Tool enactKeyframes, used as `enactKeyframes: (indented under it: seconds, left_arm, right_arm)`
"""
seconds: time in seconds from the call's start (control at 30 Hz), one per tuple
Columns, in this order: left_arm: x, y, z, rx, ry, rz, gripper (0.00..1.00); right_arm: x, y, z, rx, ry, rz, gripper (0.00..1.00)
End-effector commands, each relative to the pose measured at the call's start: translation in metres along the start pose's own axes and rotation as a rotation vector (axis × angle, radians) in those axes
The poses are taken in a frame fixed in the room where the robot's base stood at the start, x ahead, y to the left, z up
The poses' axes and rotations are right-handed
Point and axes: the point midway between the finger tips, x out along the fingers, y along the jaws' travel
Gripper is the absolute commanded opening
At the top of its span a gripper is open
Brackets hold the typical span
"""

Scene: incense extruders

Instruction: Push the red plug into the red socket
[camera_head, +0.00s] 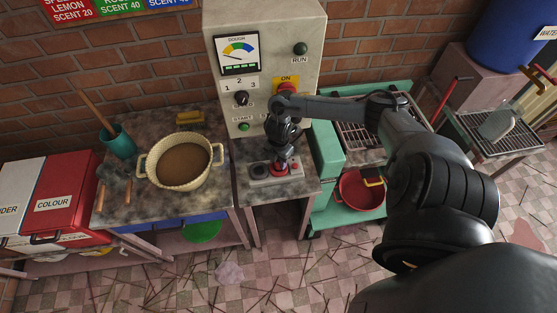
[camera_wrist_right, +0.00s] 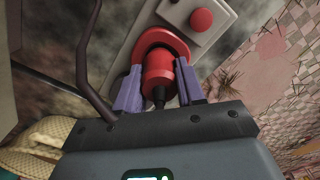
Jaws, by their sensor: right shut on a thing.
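My right gripper (camera_head: 280,161) points down at the grey socket strip (camera_head: 263,182) on the counter. In the right wrist view its two purple fingers (camera_wrist_right: 159,82) are shut on the red plug (camera_wrist_right: 157,77), one on each side. A black cable leaves the back of the plug. The plug's front end meets the red socket (camera_wrist_right: 174,39), a raised red ring on the strip, and is lined up with it. How deep the plug sits in the socket is hidden by the plug itself. My left gripper is not in view.
The strip also carries a dark socket (camera_head: 258,169) and a red button (camera_wrist_right: 201,20). The grey control panel (camera_head: 262,60) rises behind. A cream pot (camera_head: 181,162) stands on the counter to the left, and a red bucket (camera_head: 357,195) sits lower right.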

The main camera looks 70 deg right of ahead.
Motion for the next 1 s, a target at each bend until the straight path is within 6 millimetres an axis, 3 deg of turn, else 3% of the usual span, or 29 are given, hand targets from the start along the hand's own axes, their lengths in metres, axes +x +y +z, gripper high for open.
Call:
enactKeyframes:
  seconds: [0.47,0.5,0.63,0.67,1.0]
  left_arm:
    - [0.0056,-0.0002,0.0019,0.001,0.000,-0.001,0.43]
    - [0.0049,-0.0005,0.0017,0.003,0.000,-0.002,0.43]
    - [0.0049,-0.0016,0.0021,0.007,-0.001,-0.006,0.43]
    - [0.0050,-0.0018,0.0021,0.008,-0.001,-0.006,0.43]
    - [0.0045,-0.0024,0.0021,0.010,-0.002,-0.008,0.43]
  right_arm:
    - [0.0104,-0.0001,0.0000,0.001,0.000,0.000,0.08]
    - [0.0095,-0.0001,0.0001,0.001,0.000,0.000,0.45]
    - [0.0094,-0.0002,0.0000,0.000,0.000,0.000,0.65]
    - [0.0094,-0.0001,0.0000,0.000,0.000,0.000,0.68]
    - [0.0068,0.0000,0.0002,-0.001,0.000,0.000,0.68]
